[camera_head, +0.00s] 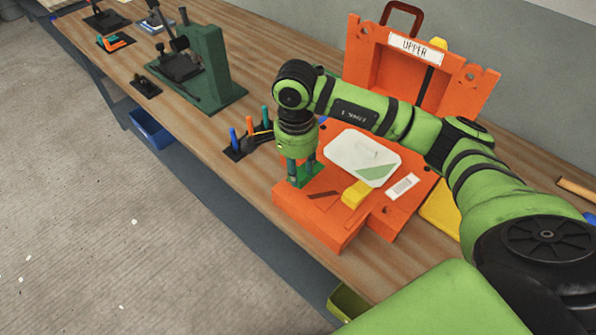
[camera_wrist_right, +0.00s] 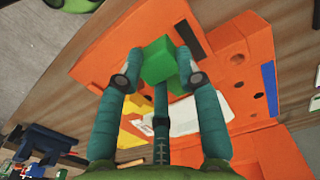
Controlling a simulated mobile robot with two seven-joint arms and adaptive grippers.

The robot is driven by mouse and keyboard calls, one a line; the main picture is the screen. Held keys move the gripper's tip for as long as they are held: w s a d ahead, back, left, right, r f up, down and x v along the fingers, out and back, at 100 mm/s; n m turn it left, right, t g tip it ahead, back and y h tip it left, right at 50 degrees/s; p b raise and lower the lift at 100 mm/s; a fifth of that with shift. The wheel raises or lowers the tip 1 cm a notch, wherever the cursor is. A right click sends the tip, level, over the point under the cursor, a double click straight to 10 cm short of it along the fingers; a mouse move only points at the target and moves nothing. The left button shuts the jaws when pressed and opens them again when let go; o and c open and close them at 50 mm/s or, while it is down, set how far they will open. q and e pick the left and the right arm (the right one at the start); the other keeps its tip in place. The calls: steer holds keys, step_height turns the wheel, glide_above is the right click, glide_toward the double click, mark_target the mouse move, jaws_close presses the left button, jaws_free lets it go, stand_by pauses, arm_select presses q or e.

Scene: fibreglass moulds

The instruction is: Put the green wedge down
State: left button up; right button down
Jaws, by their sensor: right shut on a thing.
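The green wedge (camera_wrist_right: 157,60) is between the fingertips of my right gripper (camera_wrist_right: 155,82), which is shut on it. In the head view the right gripper (camera_head: 302,172) points down over the left front part of the orange lower mould (camera_head: 320,226). The green wedge (camera_head: 305,180) shows there between the fingers, low over the mould's top or touching it; I cannot tell which. A yellow wedge (camera_head: 355,194) sits on the mould beside the white panel (camera_head: 362,157). My left gripper is not in view.
An orange upright mould half marked UPPER (camera_head: 415,65) stands behind. A dark holder with blue, orange and green-handled tools (camera_head: 250,140) is left of the mould. A green press (camera_head: 205,65) stands farther left. Bare wooden bench (camera_head: 215,130) lies between them.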

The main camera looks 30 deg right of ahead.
step_height(320, 180, down, 2)
steer(key=shift+s+f+p, duration=0.1)
steer(key=shift+f+p, duration=0.05)
steer(key=shift+p, duration=0.4)
steer(key=shift+f, duration=0.35)
steer(key=shift+f, duration=0.1)
steer(key=shift+f, duration=0.1)
steer(key=c, duration=0.8)
jaws_free()
steer(key=shift+c, duration=0.2)
